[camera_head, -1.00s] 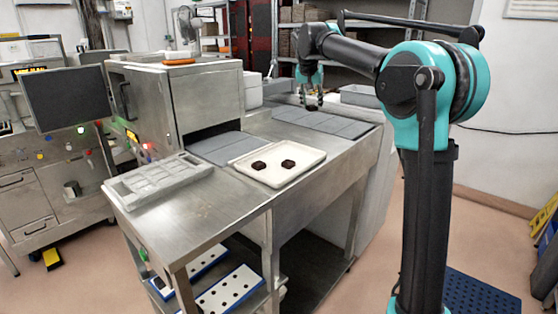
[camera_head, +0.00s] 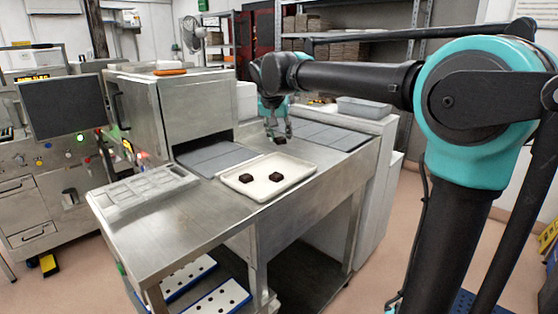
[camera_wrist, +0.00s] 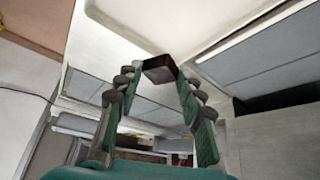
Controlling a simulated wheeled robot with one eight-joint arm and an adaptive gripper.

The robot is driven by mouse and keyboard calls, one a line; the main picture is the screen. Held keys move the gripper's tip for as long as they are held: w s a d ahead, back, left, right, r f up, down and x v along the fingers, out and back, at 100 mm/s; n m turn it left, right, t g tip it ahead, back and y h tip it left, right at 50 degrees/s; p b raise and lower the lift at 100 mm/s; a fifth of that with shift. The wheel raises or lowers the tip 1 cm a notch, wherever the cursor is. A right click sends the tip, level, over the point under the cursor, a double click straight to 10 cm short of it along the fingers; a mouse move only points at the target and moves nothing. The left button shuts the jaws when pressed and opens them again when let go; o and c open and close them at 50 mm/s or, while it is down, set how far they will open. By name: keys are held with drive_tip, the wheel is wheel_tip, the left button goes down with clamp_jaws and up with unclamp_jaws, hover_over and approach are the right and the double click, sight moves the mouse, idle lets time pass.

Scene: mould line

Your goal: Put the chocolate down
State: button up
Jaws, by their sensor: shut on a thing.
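My gripper (camera_head: 279,136) is shut on a dark brown chocolate (camera_head: 280,140), held between its fingertips just behind the tray. In the wrist view the chocolate (camera_wrist: 159,68) is pinched between the green-padded fingers, with the tray's pale edge beyond it. A cream tray (camera_head: 262,194) on the steel bench holds two dark chocolates: one at the left (camera_head: 245,178) and one at the right (camera_head: 276,177). I cannot tell exactly how high the held chocolate is.
A pale mould (camera_head: 145,190) lies on the bench's left front. A steel machine (camera_head: 185,110) with an opening stands behind the bench. Grey belt panels (camera_head: 318,132) lie at the right, and others (camera_head: 205,158) run into the opening. Bare bench lies in front of the tray.

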wheel_tip(320, 180, down, 9)
drive_tip(key=shift+r, duration=0.1)
drive_tip(key=o, duration=0.9)
drive_tip(key=shift+r, duration=0.1)
drive_tip(key=v, duration=1.2)
